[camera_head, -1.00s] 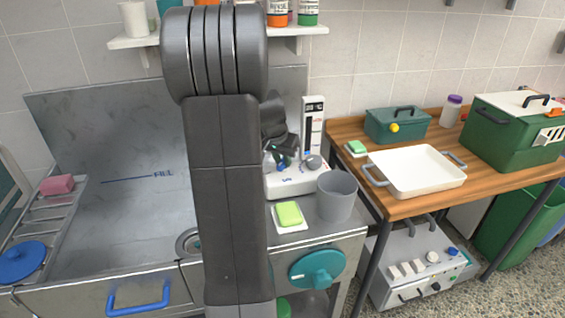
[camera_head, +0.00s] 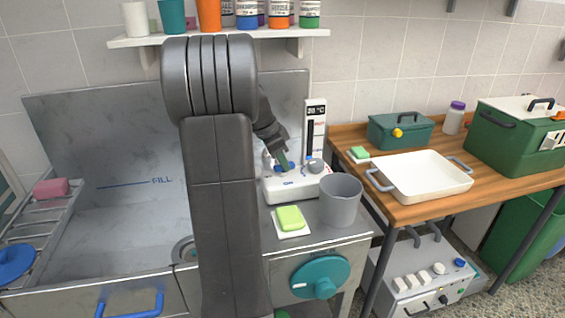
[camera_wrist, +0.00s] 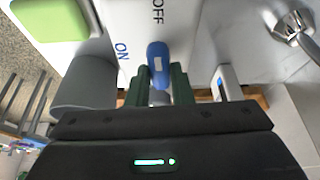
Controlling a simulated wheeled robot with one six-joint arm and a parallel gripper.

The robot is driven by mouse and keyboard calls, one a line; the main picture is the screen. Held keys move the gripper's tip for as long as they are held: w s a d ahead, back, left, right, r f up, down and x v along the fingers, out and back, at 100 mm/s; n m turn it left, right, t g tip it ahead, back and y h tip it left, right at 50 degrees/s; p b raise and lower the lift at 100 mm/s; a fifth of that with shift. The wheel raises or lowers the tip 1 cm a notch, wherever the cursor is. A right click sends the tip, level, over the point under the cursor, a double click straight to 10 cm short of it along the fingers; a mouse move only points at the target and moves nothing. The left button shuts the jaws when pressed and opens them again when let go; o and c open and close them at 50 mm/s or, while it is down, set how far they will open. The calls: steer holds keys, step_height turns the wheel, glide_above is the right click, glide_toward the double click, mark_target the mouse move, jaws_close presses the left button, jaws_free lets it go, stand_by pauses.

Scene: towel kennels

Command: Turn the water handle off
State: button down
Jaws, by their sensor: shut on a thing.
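The blue water handle (camera_wrist: 157,60) lies between the dark green fingers of my gripper (camera_wrist: 162,74) in the wrist view. The gripper is shut on it. The handle's free end points up the picture towards the word OFF, with the word ON to its left. Both words are on the white water unit (camera_wrist: 135,15). In the head view this unit (camera_head: 290,190) sits on the steel counter beside the tub, and my gripper (camera_head: 281,164) reaches down onto its top. The handle is mostly hidden there by the gripper.
A thermometer panel (camera_head: 316,125) stands behind the unit. A grey cup (camera_head: 341,202) and green soap (camera_head: 290,218) stand in front. The steel tub (camera_head: 110,230) is left. A wooden table (camera_head: 410,208) with a white tray (camera_head: 420,178) is right. A shelf (camera_head: 220,38) hangs above.

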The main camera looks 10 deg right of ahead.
steer(key=shift+m, duration=0.5)
steer(key=c, duration=1.3)
jaws_free()
steer(key=v, duration=1.3)
steer(key=shift+w+a+r+p, duration=0.1)
steer(key=shift+w+r+p, duration=0.1)
steer(key=shift+r+p, duration=0.15)
steer(key=x, duration=1.3)
steer(key=shift+s+f+b, duration=0.15)
steer(key=shift+f+b, duration=0.2)
steer(key=shift+b, duration=0.05)
steer(key=shift+r, duration=0.1)
